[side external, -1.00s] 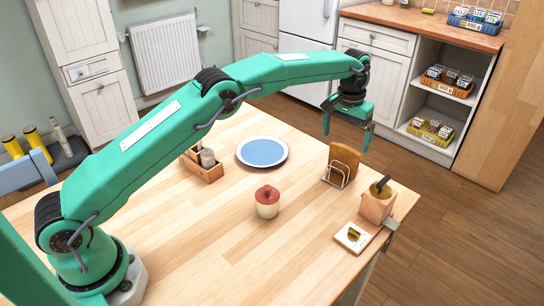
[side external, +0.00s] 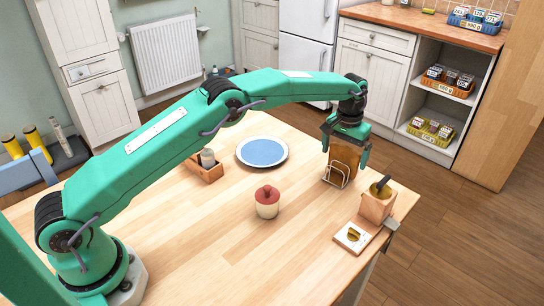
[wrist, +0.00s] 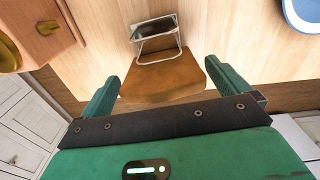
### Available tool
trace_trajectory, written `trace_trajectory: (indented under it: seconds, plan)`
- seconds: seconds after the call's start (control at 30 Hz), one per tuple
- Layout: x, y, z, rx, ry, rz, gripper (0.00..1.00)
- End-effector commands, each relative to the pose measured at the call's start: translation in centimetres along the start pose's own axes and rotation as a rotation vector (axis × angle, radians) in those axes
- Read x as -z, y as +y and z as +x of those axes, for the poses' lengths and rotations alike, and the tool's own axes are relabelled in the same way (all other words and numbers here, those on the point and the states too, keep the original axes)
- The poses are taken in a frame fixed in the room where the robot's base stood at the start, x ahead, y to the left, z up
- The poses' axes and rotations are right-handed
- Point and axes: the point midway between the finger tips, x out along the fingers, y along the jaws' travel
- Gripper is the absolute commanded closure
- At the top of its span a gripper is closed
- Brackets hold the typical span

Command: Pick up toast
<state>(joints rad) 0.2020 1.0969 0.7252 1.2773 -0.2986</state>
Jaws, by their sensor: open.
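The toast (side external: 345,155) is a brown slice standing upright in a white wire rack (side external: 336,175) near the table's far right edge. My gripper (side external: 344,156) is lowered over the toast, with one finger on each side of it. In the wrist view the toast (wrist: 165,78) lies between the two open fingers of my gripper (wrist: 163,80), with a gap visible at least on the right. The rack (wrist: 155,42) shows beyond the toast there. Part of the toast's top is hidden by my gripper in the side view.
A blue plate (side external: 262,152) lies left of the rack. A wooden caddy (side external: 206,168) stands left. The front table is clear.

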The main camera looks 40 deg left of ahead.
Motion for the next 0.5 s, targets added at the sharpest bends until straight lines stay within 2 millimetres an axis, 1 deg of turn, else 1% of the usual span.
trace_trajectory:
  seconds: [0.03,0.1,0.2,0.5]
  plan:
    - [-0.1,0.0,0.7,0.001,-0.003,0.000,0.00]
    - [-0.1,0.0,1.2,0.001,-0.002,0.000,0.00]
    - [-0.1,0.0,1.7,0.000,-0.001,0.000,0.00]
    - [-0.1,0.0,1.8,0.000,0.000,0.000,0.00]
